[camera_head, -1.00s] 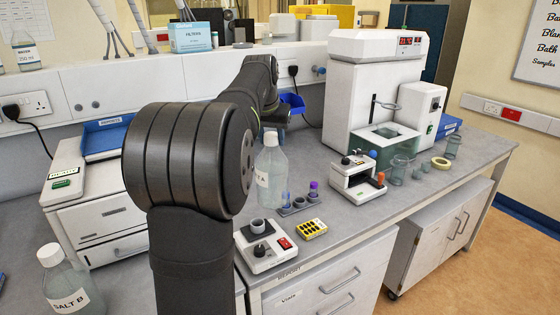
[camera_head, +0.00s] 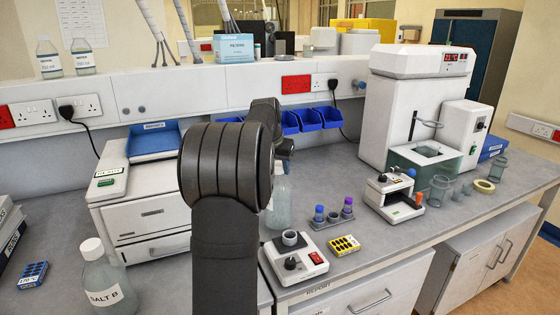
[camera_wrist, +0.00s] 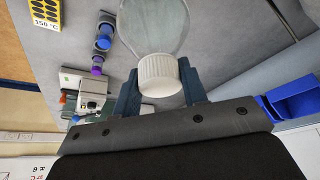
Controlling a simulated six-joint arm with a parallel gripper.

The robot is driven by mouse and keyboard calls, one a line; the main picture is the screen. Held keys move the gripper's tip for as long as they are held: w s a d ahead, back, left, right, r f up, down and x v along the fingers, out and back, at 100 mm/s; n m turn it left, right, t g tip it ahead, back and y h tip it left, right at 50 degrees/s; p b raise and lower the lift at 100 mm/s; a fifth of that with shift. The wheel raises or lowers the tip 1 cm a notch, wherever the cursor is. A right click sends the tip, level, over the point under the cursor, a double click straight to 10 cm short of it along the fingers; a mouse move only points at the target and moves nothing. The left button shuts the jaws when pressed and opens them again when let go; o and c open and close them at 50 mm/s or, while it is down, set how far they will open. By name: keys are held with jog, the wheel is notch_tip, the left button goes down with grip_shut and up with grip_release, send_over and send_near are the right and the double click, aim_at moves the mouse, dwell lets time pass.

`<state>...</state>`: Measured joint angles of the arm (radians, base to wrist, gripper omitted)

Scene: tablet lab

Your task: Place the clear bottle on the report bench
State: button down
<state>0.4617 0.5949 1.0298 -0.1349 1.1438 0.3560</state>
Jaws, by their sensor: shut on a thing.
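The clear bottle (camera_head: 280,206) is upright behind the right side of my arm in the head view, partly hidden by it. In the wrist view its clear body (camera_wrist: 155,22) and white ribbed cap (camera_wrist: 159,74) show. My gripper (camera_wrist: 160,92) is shut on the bottle at its cap end, one finger on each side. The report bench (camera_head: 385,250) is the grey worktop with a REPORT label on its front edge. The bottle is over its left part, behind the small stirrer. I cannot tell whether its base touches the worktop.
The white stirrer (camera_head: 295,262), a yellow block (camera_head: 344,245) and a rack with purple- and blue-capped tubes (camera_head: 333,218) are near the bottle. A SALT B bottle (camera_head: 107,285) stands at left. Blue bins (camera_head: 308,119) line the back. Free worktop lies right of the yellow block.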

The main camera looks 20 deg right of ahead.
jog(key=shift+f, duration=1.05)
jog(key=c, duration=0.9)
grip_release()
jog(key=shift+f, duration=0.2)
jog(key=shift+o, duration=0.2)
jog(key=shift+r, duration=0.1)
jog(key=v, duration=1.2)
